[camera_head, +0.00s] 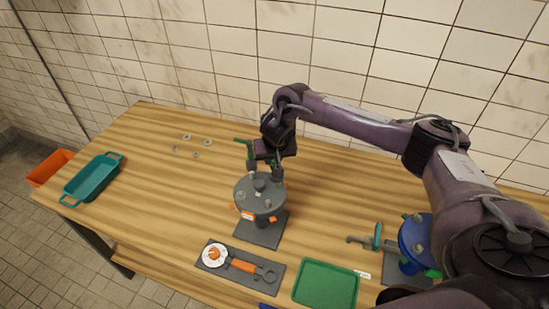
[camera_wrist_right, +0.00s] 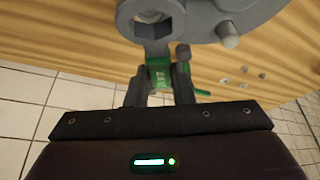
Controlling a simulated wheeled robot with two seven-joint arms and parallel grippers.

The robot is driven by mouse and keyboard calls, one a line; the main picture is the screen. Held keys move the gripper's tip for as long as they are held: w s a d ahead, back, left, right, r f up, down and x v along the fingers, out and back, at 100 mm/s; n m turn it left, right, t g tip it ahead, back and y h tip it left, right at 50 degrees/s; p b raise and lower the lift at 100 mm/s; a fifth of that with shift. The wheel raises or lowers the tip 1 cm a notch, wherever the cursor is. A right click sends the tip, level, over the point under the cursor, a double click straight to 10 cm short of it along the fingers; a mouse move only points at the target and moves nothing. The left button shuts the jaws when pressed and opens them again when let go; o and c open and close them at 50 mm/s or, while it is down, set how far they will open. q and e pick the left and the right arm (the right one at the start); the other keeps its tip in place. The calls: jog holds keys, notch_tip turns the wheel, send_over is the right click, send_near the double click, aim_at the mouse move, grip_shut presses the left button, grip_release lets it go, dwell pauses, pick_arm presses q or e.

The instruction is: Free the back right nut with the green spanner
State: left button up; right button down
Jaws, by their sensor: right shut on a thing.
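The grey pump (camera_head: 259,193) with a round bolted lid stands on a dark plate in the middle of the table. My right gripper (camera_head: 268,163) is behind its back right rim, shut on the green handle of the green spanner (camera_wrist_right: 160,74). The spanner's grey ring head (camera_wrist_right: 128,22) lies at the edge of the grey lid (camera_wrist_right: 236,8) in the wrist view. A hexagonal shape (camera_wrist_right: 154,22) shows inside the ring; I cannot tell whether the ring is fully seated on the back right nut. A lid stud (camera_wrist_right: 228,36) stands beside it. My left gripper is not in view.
An orange-handled spanner (camera_head: 243,266) lies on a dark mat in front of the pump, beside a green tray (camera_head: 325,285). A blue pump (camera_head: 414,240) stands right, partly behind my arm. A teal tray (camera_head: 92,180) is far left. Several small rings (camera_head: 208,142) lie at the back.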

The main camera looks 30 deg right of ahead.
aim_at(275, 165)
jog(key=shift+s+d+f, duration=0.15)
jog(key=shift+s+f, duration=0.05)
jog(key=shift+f, duration=0.15)
jog(key=shift+s+f, duration=0.25)
jog(key=shift+f, duration=0.2)
jog(key=shift+b+x, duration=0.5)
jog(key=shift+x, duration=0.35)
jog(key=shift+r, duration=0.1)
jog(key=shift+p, duration=0.55)
